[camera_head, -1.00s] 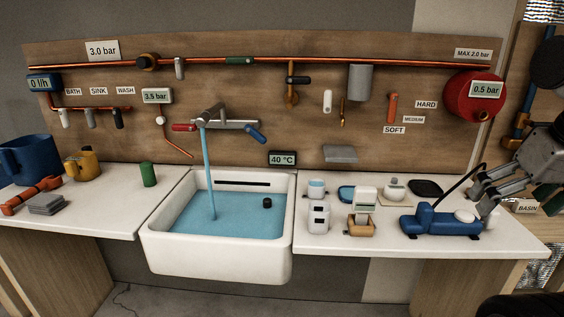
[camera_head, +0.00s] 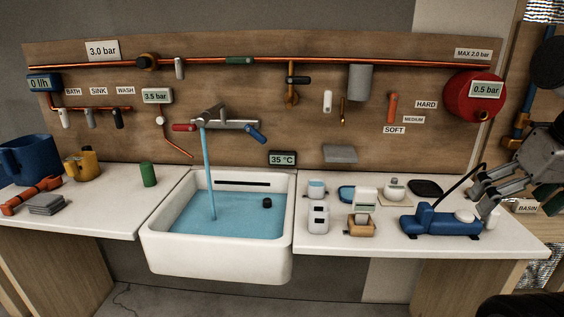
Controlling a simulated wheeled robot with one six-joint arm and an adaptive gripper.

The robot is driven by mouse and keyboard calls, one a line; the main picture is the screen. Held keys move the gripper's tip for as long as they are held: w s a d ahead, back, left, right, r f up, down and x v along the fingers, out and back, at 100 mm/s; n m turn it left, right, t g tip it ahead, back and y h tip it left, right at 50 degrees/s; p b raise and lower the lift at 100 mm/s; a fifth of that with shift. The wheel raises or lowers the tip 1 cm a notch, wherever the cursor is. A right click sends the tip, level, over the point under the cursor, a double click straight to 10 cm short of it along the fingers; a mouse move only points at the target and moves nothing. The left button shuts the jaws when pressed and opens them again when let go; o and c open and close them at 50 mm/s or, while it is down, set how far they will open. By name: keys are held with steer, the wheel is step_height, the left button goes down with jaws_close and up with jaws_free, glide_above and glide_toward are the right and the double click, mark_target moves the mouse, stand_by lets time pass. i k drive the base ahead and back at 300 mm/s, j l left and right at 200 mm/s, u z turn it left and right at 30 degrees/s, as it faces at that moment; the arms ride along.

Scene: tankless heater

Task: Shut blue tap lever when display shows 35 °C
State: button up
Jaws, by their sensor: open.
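The blue tap lever (camera_head: 255,134) is on the right end of the wall tap (camera_head: 212,119) and slants down to the right. The red lever (camera_head: 184,127) is on the tap's left end and lies roughly level. Blue water runs from the spout into the white sink (camera_head: 216,258), which holds water. The display (camera_head: 282,158) on the wall at the right of the sink reads 35 °C. My gripper (camera_head: 482,200) is open at the right edge, over the right counter by the blue pump-like device, far from the blue lever. I see nothing between its fingers.
On the right counter stand the blue device (camera_head: 440,224) with a black cable, a wooden holder (camera_head: 361,226), white containers and a dark dish (camera_head: 426,188). A red tank (camera_head: 470,98) hangs above. Pipes and valves line the board. The space before the tap is clear.

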mark_target(249, 128)
steer(key=i+j+z, duration=0.1)
steer(key=j+z, duration=0.25)
steer(key=j, duration=1.35)
steer(key=k+j+z, duration=0.1)
steer(key=j+z, duration=0.2)
steer(key=j, duration=1.4)
